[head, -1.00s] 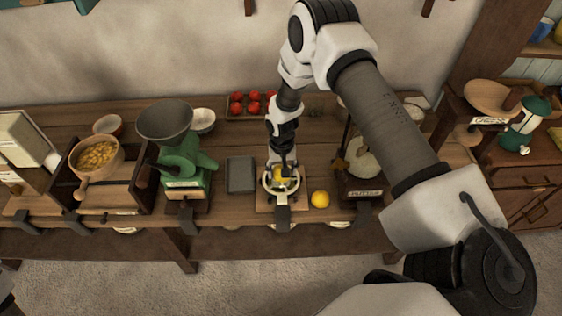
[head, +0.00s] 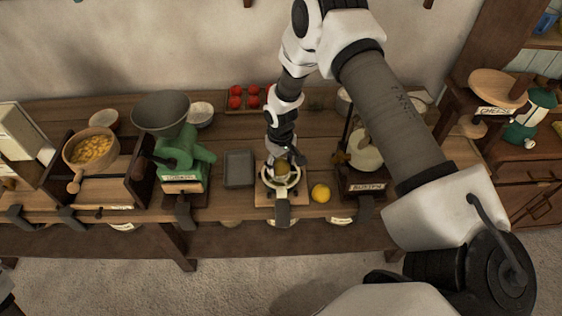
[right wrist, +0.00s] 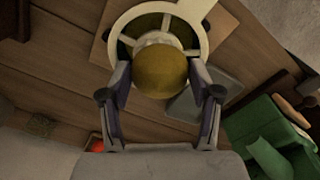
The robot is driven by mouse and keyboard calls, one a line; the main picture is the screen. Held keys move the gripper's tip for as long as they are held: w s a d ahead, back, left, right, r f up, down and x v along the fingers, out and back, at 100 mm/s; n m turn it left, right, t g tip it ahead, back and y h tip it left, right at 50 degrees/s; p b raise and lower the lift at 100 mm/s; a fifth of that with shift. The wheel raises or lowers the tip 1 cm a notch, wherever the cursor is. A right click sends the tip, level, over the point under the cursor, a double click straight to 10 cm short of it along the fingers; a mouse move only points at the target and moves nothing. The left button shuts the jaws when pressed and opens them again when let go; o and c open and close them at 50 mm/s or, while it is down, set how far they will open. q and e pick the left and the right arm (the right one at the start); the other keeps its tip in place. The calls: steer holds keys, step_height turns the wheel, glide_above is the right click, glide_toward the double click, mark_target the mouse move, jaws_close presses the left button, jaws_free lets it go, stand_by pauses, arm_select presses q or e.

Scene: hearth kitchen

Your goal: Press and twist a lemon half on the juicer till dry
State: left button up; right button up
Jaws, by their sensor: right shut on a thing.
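The juicer is a white spoked ring on a wooden board, with its rim (head: 296,181) at mid-table in the head view. Its rim also fills the top of the right wrist view (right wrist: 202,32). My right gripper (head: 283,164) is directly over the juicer, its fingers (right wrist: 160,85) shut on the sides of a yellow lemon half (right wrist: 161,73). The half's rounded side faces the gripper, and a pale piece of the juicer's middle shows just past its edge. Whether it touches the cone is hidden.
A dark wooden mill (head: 358,178) stands to the right. Red tomatoes (head: 236,98) sit behind.

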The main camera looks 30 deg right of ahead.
mark_target(281, 161)
steer(key=shift+s+f, duration=0.1)
steer(key=shift+w+r+p, duration=0.2)
steer(key=shift+r+p, duration=0.95)
step_height(281, 161, up, 3)
steer(key=shift+s+f+p, duration=0.1)
steer(key=shift+f+p, duration=0.05)
steer(key=shift+p, duration=0.75)
steer(key=shift+r+p, duration=0.8)
steer(key=shift+r, duration=0.15)
